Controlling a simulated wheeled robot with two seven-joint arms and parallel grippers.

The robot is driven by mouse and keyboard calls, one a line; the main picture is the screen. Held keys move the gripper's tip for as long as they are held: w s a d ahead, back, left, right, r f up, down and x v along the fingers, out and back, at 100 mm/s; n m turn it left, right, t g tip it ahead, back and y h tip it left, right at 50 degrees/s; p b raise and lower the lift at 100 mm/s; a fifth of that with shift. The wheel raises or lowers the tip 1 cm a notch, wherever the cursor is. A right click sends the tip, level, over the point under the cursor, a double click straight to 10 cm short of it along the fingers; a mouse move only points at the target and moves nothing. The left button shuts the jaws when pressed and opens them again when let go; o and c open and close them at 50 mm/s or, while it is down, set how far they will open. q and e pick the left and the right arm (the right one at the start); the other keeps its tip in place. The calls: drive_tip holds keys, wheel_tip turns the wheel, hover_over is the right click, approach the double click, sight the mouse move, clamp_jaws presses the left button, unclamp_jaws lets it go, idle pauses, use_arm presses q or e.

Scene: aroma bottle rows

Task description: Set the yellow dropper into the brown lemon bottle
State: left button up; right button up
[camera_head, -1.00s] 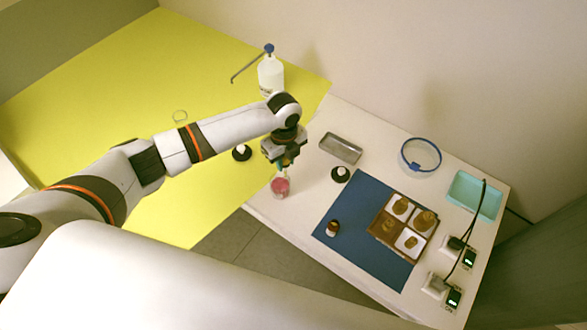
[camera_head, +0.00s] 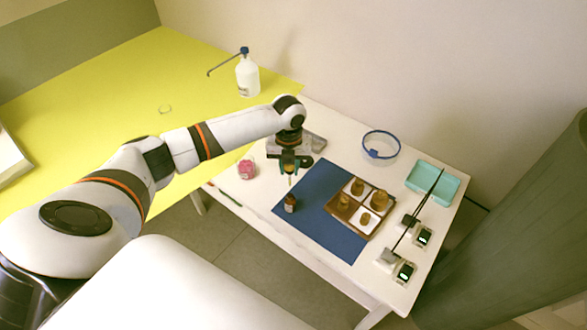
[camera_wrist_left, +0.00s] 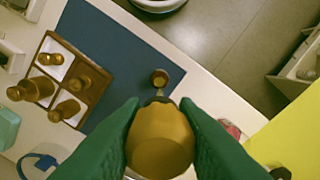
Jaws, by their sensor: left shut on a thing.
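My left gripper (camera_head: 290,164) is shut on the yellow dropper (camera_head: 290,180), which points down over the near left edge of the blue mat. In the left wrist view the dropper's faceted yellow top (camera_wrist_left: 160,142) sits between the green fingers (camera_wrist_left: 160,125) and hides its lower part. The small brown bottle (camera_head: 290,203) stands upright on the blue mat, just below the dropper. It also shows in the left wrist view (camera_wrist_left: 160,78), just past the dropper's top. The tip appears above the bottle; exact alignment is unclear. My right gripper is not in view.
A wooden divided tray (camera_head: 340,213) holding several brown pieces stands on the blue mat (camera_head: 318,232). A pink-topped jar (camera_head: 247,169) is left of the gripper. A blue-rimmed bowl (camera_head: 381,145), a teal tray (camera_head: 433,182) and a partly hidden grey tray (camera_head: 319,143) stand farther back.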

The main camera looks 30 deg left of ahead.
sight(290, 184)
use_arm(q)
drive_tip(key=shift+d+r+p, duration=0.1)
drive_tip(key=shift+r+p, duration=0.05)
drive_tip(key=shift+p, duration=0.15)
drive_tip(key=shift+f+b, duration=0.4)
drive_tip(key=shift+f, duration=0.4)
drive_tip(key=shift+f+b, duration=0.65)
drive_tip(key=shift+f, duration=0.7)
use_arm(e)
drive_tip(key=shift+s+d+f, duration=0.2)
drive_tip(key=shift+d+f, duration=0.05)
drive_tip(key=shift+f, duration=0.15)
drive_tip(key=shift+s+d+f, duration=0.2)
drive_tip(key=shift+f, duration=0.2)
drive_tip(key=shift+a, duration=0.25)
use_arm(q)
drive_tip(key=shift+f, duration=0.15)
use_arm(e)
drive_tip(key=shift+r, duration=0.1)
use_arm(q)
drive_tip(key=shift+f, duration=0.15)
